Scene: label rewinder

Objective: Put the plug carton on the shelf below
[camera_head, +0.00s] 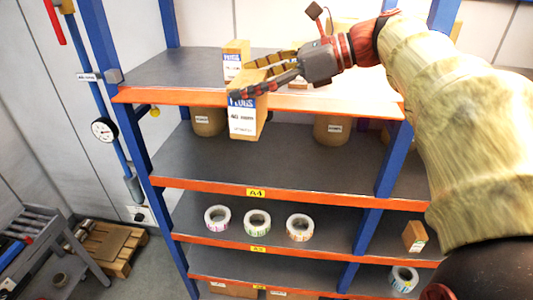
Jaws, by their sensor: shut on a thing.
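My gripper (246,80) reaches in from the upper right and is shut on the plug carton (242,118). The carton is tan with a white and blue label reading "PLUGS". It looks upright and hangs in front of the orange edge of the upper shelf (180,62), its lower part in front of the opening below. The shelf below (240,165) is dark grey with an orange front edge labelled "A4". Its front and middle are bare. I cannot tell how deep over that shelf the carton is.
A similar carton (232,57) stands on the upper shelf behind my gripper. Two brown containers (209,122) (332,129) stand at the back of the shelf below. Lower down are several label rolls (257,222). A blue upright (393,158) bounds the bay at right.

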